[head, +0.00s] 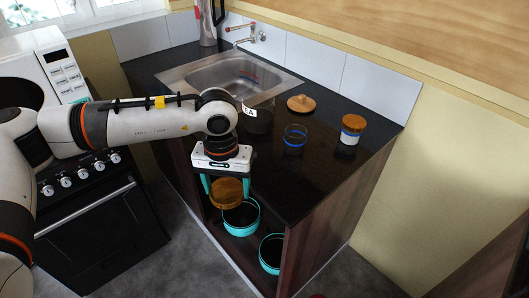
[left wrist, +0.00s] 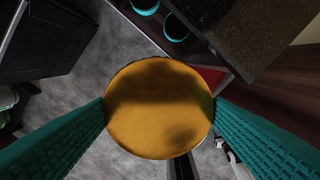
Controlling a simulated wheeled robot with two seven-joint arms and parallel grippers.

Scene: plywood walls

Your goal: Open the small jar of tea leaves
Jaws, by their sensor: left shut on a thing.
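My left gripper (head: 227,187) is shut on a round wooden lid (head: 227,193), held in front of the counter's edge. In the left wrist view the lid (left wrist: 158,110) fills the space between the teal fingers; nothing under it can be made out. A dark jar (head: 258,120) with a white label ending in "EA" stands on the counter, partly behind my left arm. A clear glass jar (head: 295,139) with a blue band stands without a lid. Another wooden lid (head: 301,103) with a knob lies on the counter behind it. My right gripper is not in view.
A jar with white contents and a wooden lid (head: 352,130) stands at the counter's right. Two teal pots (head: 241,216) (head: 271,254) stand in the open shelf below. A sink (head: 230,77) is at the back, an oven (head: 100,220) at the left.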

